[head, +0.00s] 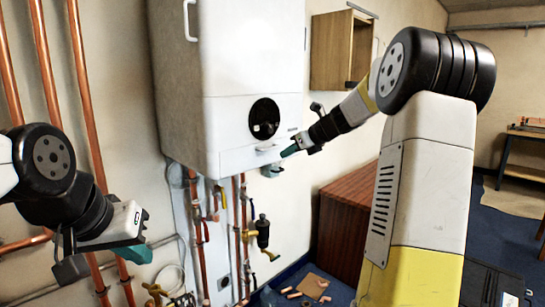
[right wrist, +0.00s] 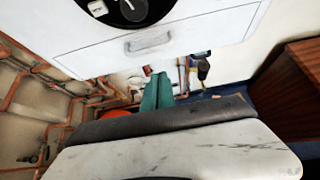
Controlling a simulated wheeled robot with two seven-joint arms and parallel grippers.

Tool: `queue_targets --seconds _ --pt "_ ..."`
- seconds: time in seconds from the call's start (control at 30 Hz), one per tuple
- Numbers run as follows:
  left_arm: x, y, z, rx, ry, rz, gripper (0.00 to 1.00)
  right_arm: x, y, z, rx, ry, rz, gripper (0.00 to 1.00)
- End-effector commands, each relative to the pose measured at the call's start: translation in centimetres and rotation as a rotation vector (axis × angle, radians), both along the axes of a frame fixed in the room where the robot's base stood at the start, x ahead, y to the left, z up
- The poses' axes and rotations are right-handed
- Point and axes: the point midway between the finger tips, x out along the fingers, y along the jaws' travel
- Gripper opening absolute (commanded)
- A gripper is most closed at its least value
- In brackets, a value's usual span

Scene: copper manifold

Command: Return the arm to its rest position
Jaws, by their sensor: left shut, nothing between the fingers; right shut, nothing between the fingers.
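My right arm reaches from the right across the head view, and its gripper (head: 289,151) is shut and empty. Its teal fingertips are close to the lower front of the white boiler (head: 228,50), near the panel handle (head: 268,147); I cannot tell if they touch. In the right wrist view the teal fingers (right wrist: 157,93) lie together below the panel handle (right wrist: 150,40). My left gripper (head: 138,252) is at the lower left, shut with nothing in it, in front of the copper pipes.
Copper pipes (head: 76,75) run up the left wall. Valves and pipes (head: 240,235) hang below the boiler. A wooden cabinet (head: 340,50) is on the wall. A reddish-brown wooden unit (head: 345,215) stands at right. Small copper pieces lie on a board (head: 312,287) on the floor.

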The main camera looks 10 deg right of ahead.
Motion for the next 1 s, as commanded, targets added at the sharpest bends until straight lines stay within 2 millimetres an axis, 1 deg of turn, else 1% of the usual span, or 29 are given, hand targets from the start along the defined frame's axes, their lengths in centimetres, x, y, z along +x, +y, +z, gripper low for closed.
queue_targets --seconds 0.03,0.2,0.37,0.47,0.53,0.57,0.67,0.7,0.77,0.8,0.87,0.9,1.0 --pt "0.0 0.0 0.0 0.0 -0.001 0.0 0.0 -0.5 -0.4 1.0 -0.002 -0.005 -0.002 0.0" --pt "0.0 0.0 0.0 0.0 -0.001 0.0 0.0 -2.0 -1.4 3.4 -0.002 -0.002 -0.002 0.0" --pt "0.0 0.0 0.0 0.0 -0.001 0.0 0.0 -2.8 -2.0 4.6 -0.003 0.001 -0.001 0.0" --pt "0.0 0.0 0.0 0.0 -0.001 0.0 0.0 -3.7 -1.5 5.0 -0.041 -0.013 0.03 0.0" --pt "0.0 0.0 0.0 0.0 -0.001 0.0 0.0 -5.4 -0.3 5.2 -0.13 -0.044 0.104 0.0" --pt "0.0 0.0 0.0 0.0 -0.001 0.0 0.0 -6.5 0.4 5.2 -0.187 -0.064 0.151 0.0" --pt "0.0 0.0 0.0 0.0 -0.001 0.0 0.0 -11.5 3.3 4.9 -0.445 -0.161 0.376 0.0" --pt "0.0 0.0 0.0 0.0 -0.001 0.0 0.0 -14.0 4.4 4.6 -0.567 -0.209 0.49 0.0" --pt "0.0 0.0 0.0 0.0 -0.001 0.0 0.0 -17.8 5.7 3.7 -0.751 -0.286 0.671 0.0" --pt "0.0 0.0 0.0 0.0 -0.001 0.0 0.0 -20.3 6.4 3.1 -0.871 -0.339 0.793 0.0" --pt "0.0 0.0 0.0 0.0 -0.001 0.0 0.0 -23.9 7.1 2.0 -1.045 -0.421 0.981 0.0" --pt "0.0 0.0 0.0 0.0 -0.001 0.0 0.0 -26.2 7.4 1.1 -1.155 -0.475 1.105 0.0" --pt "0.0 0.0 0.0 0.0 -0.001 0.0 0.0 -31.1 7.7 -1.1 -1.395 -0.602 1.395 0.0"
